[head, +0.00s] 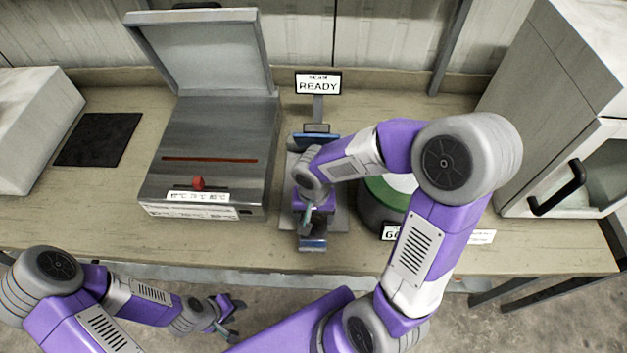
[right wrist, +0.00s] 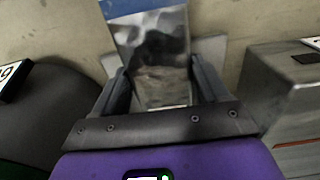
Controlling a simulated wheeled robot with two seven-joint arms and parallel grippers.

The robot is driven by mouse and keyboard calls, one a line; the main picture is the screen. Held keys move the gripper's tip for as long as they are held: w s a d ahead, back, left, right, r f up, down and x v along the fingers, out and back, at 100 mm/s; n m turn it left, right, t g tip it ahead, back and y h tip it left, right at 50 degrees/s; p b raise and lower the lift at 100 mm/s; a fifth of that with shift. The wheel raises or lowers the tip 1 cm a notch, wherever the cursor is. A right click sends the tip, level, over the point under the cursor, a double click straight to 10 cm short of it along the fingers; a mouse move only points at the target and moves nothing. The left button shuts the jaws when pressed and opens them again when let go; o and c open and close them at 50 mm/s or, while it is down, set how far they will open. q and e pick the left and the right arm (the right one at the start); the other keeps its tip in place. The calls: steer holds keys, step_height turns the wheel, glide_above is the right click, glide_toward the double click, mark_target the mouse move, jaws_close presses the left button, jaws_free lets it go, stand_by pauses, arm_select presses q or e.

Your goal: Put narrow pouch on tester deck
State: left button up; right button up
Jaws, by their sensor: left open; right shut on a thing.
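The narrow pouch (right wrist: 152,60) is a silvery, crinkled pouch with a blue end band. In the right wrist view it lies between the two fingers of my right gripper (right wrist: 163,92), which is shut on it. In the head view my right gripper (head: 308,207) is over the tester deck (head: 338,212), a grey platform below a READY sign. My arm hides much of both, and I cannot tell whether the pouch touches the deck. My left gripper (head: 232,314) is open and empty, in front of the bench.
A metal box with its lid raised (head: 215,145) stands just left of the deck. A dark round container with a green top (head: 385,218) stands just right. A dark mat (head: 98,139) lies further left, and a glass-doored cabinet (head: 545,130) stands at right.

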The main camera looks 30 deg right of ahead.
steer(key=w+d, duration=0.2)
steer(key=w, duration=0.1)
steer(key=w+d, duration=0.2)
steer(key=w, duration=0.1)
steer(key=w+d, duration=0.2)
steer(key=w, duration=0.2)
steer(key=shift+f+p, duration=0.1)
steer(key=shift+p, duration=0.25)
steer(key=shift+f+b, duration=0.4)
steer(key=shift+f, duration=1.3)
steer(key=shift+f, duration=0.2)
steer(key=o, duration=1.1)
steer(key=shift+o, duration=0.5)
steer(key=shift+r, duration=0.1)
